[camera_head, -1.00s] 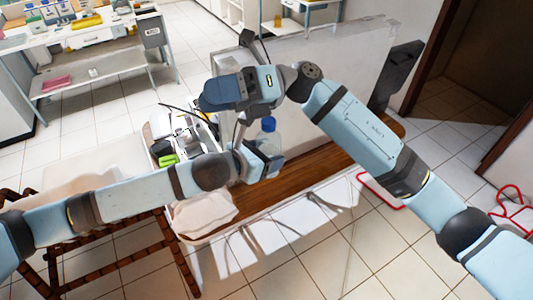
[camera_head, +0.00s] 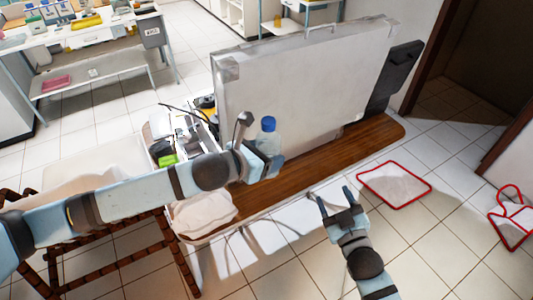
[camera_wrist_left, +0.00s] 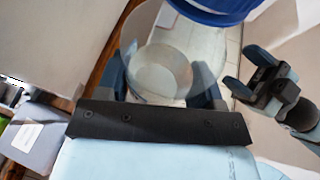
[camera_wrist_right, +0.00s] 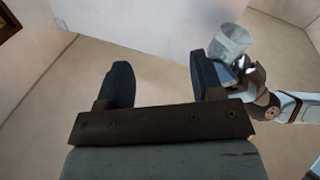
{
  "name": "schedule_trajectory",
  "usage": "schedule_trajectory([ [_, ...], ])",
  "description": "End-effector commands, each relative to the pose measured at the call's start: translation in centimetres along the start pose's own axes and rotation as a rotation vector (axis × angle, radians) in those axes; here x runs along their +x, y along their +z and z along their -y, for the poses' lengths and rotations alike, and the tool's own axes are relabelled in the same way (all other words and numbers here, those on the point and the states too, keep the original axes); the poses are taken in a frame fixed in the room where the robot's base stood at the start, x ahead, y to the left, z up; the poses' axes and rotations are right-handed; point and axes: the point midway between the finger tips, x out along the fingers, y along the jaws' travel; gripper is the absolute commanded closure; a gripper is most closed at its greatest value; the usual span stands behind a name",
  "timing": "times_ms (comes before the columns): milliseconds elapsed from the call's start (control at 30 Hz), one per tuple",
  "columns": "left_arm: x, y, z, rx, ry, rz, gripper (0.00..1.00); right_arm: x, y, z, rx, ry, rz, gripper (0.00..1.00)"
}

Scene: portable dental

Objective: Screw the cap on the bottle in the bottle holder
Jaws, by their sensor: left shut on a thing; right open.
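A clear bottle (camera_head: 266,144) with a blue cap (camera_head: 268,124) on its top stands upright in my left gripper (camera_head: 264,160), above the wooden table. In the left wrist view the bottle (camera_wrist_left: 158,65) is between the two fingers, and the blue cap (camera_wrist_left: 215,8) shows at the top edge. How tightly the cap sits cannot be told. I cannot make out a bottle holder.
The wooden table (camera_head: 345,155) carries a tall pale case (camera_head: 300,80) behind the bottle. White equipment (camera_head: 160,125) and a green item (camera_head: 168,160) lie left of it. A red-edged white square (camera_head: 395,185) is on the floor at right. The table's right part is clear.

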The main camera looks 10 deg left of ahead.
Motion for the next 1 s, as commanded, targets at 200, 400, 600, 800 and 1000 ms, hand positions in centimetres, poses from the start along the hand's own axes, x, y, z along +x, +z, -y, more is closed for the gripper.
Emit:
schedule_trajectory([
  [200,0.0,0.1,0.0,0.0,0.0,0.001,1.0,-10.6,7.9,1.8,0.2,0.008,0.374,0.39],
  [400,0.0,0.1,0.0,0.0,0.0,0.001,1.0,-18.3,11.6,3.1,0.325,0.012,0.615,0.39],
  [600,0.0,0.1,0.0,0.0,0.0,0.001,1.0,-21.6,12.7,3.7,0.376,0.014,0.713,0.39],
  [800,0.0,0.1,0.0,0.0,0.0,0.001,1.0,-21.9,12.8,3.8,0.381,0.014,0.722,0.39],
  [1000,-0.2,0.0,-0.1,-0.005,0.006,0.002,1.0,-21.8,12.8,3.8,0.38,0.014,0.72,0.39],
])
